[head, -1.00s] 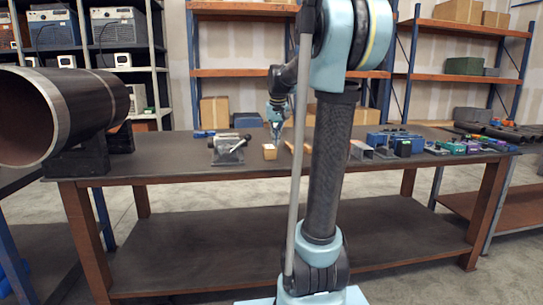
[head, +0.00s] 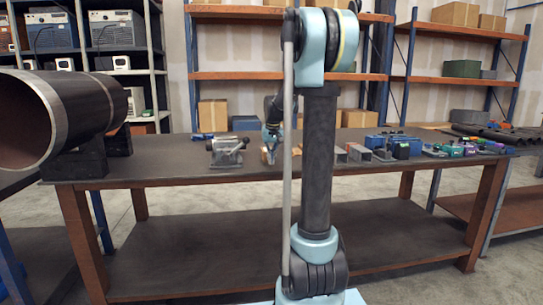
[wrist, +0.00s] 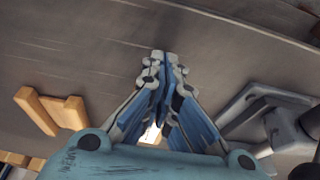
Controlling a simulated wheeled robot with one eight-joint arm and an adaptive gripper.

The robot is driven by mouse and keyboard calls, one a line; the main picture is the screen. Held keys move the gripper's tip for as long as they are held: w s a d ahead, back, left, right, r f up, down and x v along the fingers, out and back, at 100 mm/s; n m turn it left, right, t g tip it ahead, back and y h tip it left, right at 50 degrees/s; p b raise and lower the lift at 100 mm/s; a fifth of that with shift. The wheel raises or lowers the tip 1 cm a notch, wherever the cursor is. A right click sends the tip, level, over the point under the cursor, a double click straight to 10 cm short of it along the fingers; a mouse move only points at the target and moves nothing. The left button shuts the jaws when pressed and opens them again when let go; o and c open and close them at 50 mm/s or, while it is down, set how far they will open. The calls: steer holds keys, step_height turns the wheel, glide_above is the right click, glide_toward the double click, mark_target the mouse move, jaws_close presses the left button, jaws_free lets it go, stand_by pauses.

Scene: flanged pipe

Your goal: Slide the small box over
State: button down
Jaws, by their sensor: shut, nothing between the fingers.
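The small box (head: 265,155) is light tan and stands on the workbench in the head view, just right of the grey vise. My gripper (head: 271,148) is low over the bench at the box and hides part of it; I cannot tell whether they touch. In the wrist view my gripper (wrist: 165,60) is shut, its fingertips together with nothing between them. A small pale patch (wrist: 152,133) shows between the finger linkages and may be the box; the rest is hidden.
The vise (head: 228,151) stands close to the left of the box; it also shows in the wrist view (wrist: 270,120). A wooden bracket (wrist: 50,112) lies on the other side. The dark bench top (head: 160,160) is clear toward the pipe (head: 80,115).

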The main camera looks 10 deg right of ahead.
steer(key=shift+w, duration=1.3)
steer(key=w, duration=3.3)
steer(key=shift+w, duration=0.2)
steer(key=shift+s, duration=0.1)
